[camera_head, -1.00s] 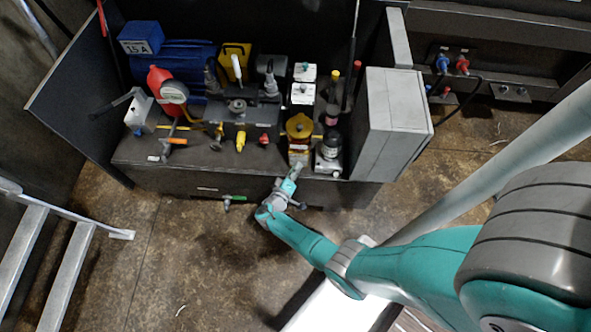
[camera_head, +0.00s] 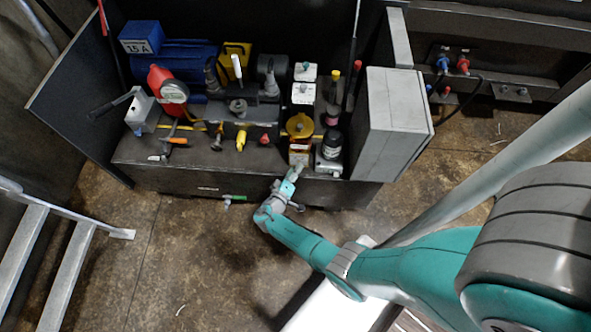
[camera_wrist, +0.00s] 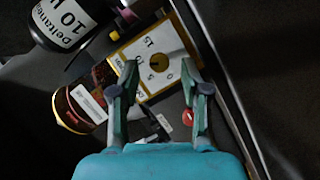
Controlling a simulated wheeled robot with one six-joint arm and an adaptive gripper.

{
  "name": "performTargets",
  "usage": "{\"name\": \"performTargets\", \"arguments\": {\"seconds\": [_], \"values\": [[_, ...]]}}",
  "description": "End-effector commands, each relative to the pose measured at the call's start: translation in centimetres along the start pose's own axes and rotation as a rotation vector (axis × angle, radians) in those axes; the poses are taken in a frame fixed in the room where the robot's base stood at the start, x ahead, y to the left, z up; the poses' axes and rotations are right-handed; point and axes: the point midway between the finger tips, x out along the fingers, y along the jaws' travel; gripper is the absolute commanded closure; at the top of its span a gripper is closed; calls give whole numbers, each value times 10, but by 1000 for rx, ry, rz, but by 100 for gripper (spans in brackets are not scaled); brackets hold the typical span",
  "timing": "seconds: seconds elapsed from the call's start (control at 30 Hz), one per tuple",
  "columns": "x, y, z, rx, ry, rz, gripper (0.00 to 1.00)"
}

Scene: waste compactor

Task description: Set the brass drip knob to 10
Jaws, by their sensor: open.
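The brass drip knob (camera_wrist: 157,61) shows in the wrist view as a round gold-brown disc on a white dial plate (camera_wrist: 145,47) with a yellow edge. The marks 0, 5 and 15 are legible around it; the mark 10 is not legible. I cannot tell clearly which mark the knob points to. My gripper (camera_wrist: 160,74) is open, its two fingers on either side of the knob in the picture. I see no clear contact. In the head view, my gripper (camera_head: 296,172) is at the front of the amber lubricator (camera_head: 299,148), and the knob cannot be made out.
A dark bottle with a white label (camera_head: 331,145) stands right of the lubricator; it also shows in the wrist view (camera_wrist: 62,22). A yellow knob (camera_head: 240,140) and a red one (camera_head: 264,138) lie left. A grey box (camera_head: 390,125) stands right. The floor in front is open.

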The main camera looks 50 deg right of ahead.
Motion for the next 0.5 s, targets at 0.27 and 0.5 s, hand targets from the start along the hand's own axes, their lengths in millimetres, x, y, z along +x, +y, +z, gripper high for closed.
{"name": "performTargets", "arguments": {"seconds": [0.27, 0.5], "values": [[-47, -1, 0, -2, 5, -3, 53], [-86, -1, 0, -2, 4, -2, 53]]}}
